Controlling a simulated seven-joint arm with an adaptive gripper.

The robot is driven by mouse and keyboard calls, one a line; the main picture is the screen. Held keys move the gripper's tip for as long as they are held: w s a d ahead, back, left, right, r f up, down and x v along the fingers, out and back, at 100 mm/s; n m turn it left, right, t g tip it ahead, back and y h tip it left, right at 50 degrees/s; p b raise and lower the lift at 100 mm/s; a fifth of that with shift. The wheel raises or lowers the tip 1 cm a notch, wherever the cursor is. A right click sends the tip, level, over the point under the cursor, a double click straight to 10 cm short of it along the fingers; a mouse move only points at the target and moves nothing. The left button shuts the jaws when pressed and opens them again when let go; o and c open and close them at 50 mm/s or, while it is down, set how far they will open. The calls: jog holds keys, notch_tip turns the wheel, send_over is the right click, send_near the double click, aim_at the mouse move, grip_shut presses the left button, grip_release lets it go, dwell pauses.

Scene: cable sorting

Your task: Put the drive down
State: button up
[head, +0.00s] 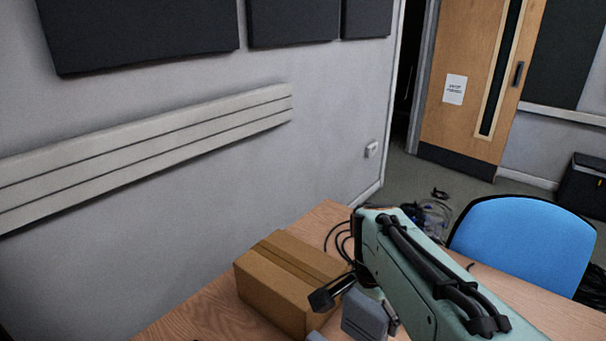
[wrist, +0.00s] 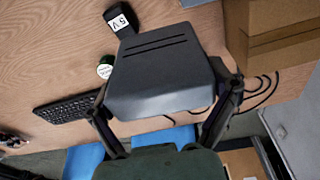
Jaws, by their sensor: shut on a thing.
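The drive is a dark grey box with two slots in one face; it fills the middle of the wrist view (wrist: 160,75). My gripper (wrist: 168,98) is shut on it, with one finger along each side. In the head view the drive (head: 366,318) shows as a grey block at the bottom, beside the cardboard box and partly hidden by my arm. My gripper (head: 358,302) is partly hidden there too. The wooden table (head: 190,312) lies beneath. I cannot tell whether the drive touches it.
A closed cardboard box (head: 285,285) stands close beside the drive. Black cables (head: 338,238) lie behind it. The wrist view shows a black adapter labelled 5V (wrist: 121,20), a small round item (wrist: 105,68) and a keyboard (wrist: 68,107). A blue chair (head: 525,240) stands at the table's edge.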

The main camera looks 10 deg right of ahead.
aim_at(344, 302)
jog(key=a+r+n, duration=0.1)
jog(key=n, duration=0.1)
jog(key=a+r+n, duration=0.1)
jog(key=n, duration=0.1)
jog(key=a+r+n, duration=0.1)
jog(key=a+n, duration=0.1)
jog(key=shift+w+t+y, duration=0.15)
jog(key=shift+t+y, duration=0.15)
jog(key=shift+y, duration=0.1)
jog(key=shift+s+a+r+n, duration=0.1)
jog(key=shift+s+r+n, duration=0.1)
jog(key=shift+n, duration=0.6)
jog(key=shift+s+f+n+y, duration=0.1)
jog(key=shift+s+n+y, duration=0.25)
jog(key=shift+n, duration=0.65)
